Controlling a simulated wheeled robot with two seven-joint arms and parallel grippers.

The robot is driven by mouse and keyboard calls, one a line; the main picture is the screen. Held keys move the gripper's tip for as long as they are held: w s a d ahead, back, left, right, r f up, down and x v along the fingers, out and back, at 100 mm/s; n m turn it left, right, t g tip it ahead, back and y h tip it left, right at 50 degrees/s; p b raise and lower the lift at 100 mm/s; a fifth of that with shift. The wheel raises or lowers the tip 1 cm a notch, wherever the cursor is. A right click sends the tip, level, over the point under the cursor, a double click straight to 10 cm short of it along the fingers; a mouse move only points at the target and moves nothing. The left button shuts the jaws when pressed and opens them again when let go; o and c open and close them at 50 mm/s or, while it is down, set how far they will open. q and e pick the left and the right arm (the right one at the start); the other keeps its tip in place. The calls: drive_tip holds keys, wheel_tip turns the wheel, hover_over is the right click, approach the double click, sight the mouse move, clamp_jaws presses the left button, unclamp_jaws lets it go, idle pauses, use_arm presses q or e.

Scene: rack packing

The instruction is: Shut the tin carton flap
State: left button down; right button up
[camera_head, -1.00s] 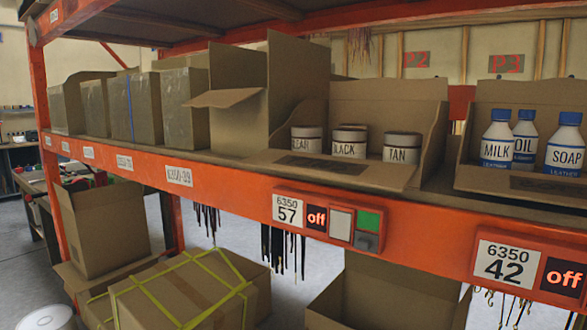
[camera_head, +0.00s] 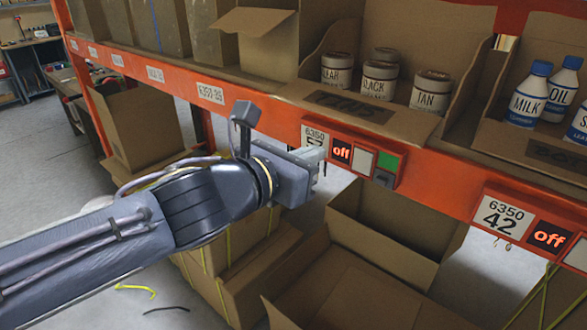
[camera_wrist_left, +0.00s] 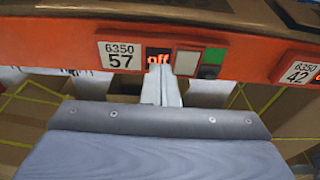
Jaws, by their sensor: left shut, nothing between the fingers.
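The tin carton (camera_head: 440,55) stands open on the orange-edged shelf, with three tins (camera_head: 381,72) inside, marked with words like BLACK and TAN. Its front flap (camera_head: 412,122) is folded out and down toward the shelf's front edge, with a dark printed patch on it. My left gripper (camera_head: 318,160) is shut and empty, in front of the shelf rail and below the flap, beside the 6350 57 label. In the left wrist view its closed fingers (camera_wrist_left: 161,88) point at the rail just below the red off display. The flap is not clearly visible there. My right gripper is out of view.
The orange rail (camera_head: 445,180) carries labels and a small button panel (camera_head: 375,161). A carton of white bottles (camera_head: 530,95) stands to the right, and a tall carton (camera_head: 268,42) to the left. Open boxes (camera_head: 345,285) lie below the shelf.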

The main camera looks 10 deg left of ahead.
sight(348, 106)
use_arm(q)
drive_tip(key=w+r+p, duration=0.1)
drive_tip(key=w+d+r+p, duration=0.1)
drive_tip(key=r, duration=0.1)
drive_tip(key=shift+w+d+r+p, duration=0.2)
drive_tip(key=shift+w+p, duration=0.1)
drive_tip(key=shift+w, duration=0.05)
drive_tip(key=shift+d, duration=0.1)
idle(0.3)
